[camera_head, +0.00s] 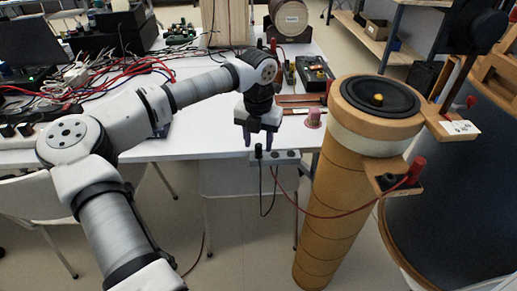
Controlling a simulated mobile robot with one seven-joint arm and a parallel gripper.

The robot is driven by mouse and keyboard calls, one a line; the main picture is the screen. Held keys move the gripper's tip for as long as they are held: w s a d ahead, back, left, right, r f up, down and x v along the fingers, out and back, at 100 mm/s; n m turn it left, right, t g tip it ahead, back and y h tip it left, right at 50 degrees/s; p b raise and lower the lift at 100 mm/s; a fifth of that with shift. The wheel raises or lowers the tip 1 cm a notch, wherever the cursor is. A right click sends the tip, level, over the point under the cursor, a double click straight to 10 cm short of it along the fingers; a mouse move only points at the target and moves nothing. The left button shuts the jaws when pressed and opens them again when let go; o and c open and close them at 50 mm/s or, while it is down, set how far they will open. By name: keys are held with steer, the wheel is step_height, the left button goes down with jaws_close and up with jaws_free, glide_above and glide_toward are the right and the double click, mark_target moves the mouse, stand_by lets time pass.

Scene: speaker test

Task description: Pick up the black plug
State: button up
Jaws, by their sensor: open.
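The black plug (258,151) stands upright at the left end of a grey socket strip (288,157) at the table's front edge. A thin black cable (261,190) hangs in a loop below it. My gripper (259,139) points down just above the plug, with its fingers apart on either side of it in the picture. The gripper is open and empty. Whether the fingers reach down around the plug or touch it cannot be told from this view.
A red cable (335,216) runs from the strip to a red plug (416,168) on the wooden speaker column (340,200) at right. Tangled wires (110,75) cover the table's left. A pink-topped item (314,116) stands right of my gripper. The white tabletop (200,145) is bare nearby.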

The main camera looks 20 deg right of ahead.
mark_target(258, 144)
step_height(258, 144, down, 3)
steer(key=shift+r, duration=0.15)
steer(key=shift+c, duration=0.4)
jaws_close()
steer(key=shift+r, duration=0.1)
step_height(258, 144, up, 20)
steer(key=shift+f, duration=0.3)
stand_by(0.4)
